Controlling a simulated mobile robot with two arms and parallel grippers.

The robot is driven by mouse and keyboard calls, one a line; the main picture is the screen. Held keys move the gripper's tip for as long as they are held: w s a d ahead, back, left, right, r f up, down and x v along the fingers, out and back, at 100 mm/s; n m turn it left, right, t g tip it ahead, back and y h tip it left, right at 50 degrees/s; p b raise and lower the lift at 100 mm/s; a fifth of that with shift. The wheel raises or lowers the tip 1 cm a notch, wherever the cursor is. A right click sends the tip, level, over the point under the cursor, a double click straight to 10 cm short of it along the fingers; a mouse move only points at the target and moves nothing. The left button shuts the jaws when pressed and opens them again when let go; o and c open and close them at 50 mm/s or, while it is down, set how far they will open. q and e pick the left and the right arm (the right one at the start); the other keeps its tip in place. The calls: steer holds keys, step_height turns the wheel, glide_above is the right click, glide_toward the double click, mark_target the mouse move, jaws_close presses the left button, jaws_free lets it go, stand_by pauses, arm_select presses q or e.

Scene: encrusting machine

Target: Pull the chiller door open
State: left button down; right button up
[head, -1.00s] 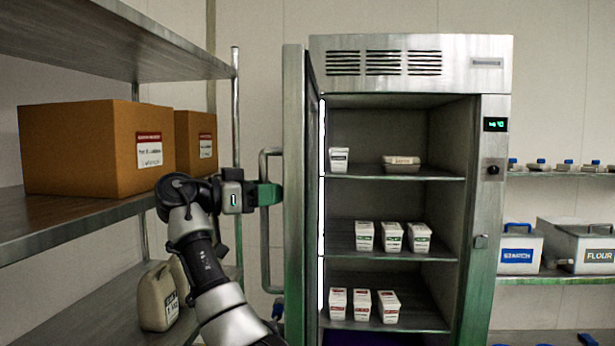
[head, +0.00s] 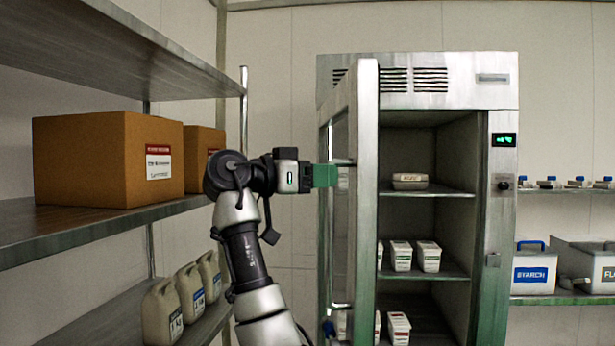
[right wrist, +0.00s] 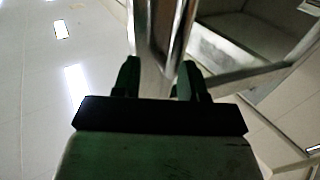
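The chiller door (head: 366,200) stands partly open, hinged on the left of the chiller (head: 420,90). Its near edge stands in front of the left part of the opening, and its outer side faces left. My right gripper (head: 326,175) is at the upright door handle (head: 327,240). In the right wrist view its green fingers (right wrist: 160,80) lie on both sides of the metal handle bar (right wrist: 163,35) and appear to touch it. My left gripper is not in view.
A metal shelf (head: 80,232) with cardboard boxes (head: 105,150) and several jugs (head: 163,310) stands close on the left of my right arm. White containers (head: 401,256) stand inside the chiller. Bins (head: 534,268) sit on shelving at the right.

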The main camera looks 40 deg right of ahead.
steer(key=w+a+p, duration=0.8)
steer(key=w+p, duration=0.1)
steer(key=p, duration=0.2)
steer(key=shift+a, duration=0.15)
stand_by(0.8)
